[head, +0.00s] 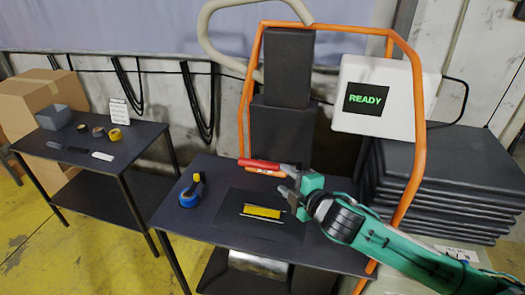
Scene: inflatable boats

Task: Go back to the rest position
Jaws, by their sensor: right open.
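My right gripper (283,182) is open at the end of a green arm that comes in from the right. It is over the right part of the dark middle table (215,244). A red-handled tool (259,165) is right by its upper fingertip; I cannot tell whether they touch. Nothing shows between the fingers. A yellow strip (262,212) lies on a black sheet (228,222) just below and left of the gripper. My left gripper is not in view.
A blue tape dispenser (192,190) stands on the table's left side. An orange frame (416,110) rises behind, with a white box (350,118) reading READY. Dark folded sheets (450,175) are stacked at right. A side table (95,185) with tape rolls stands left.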

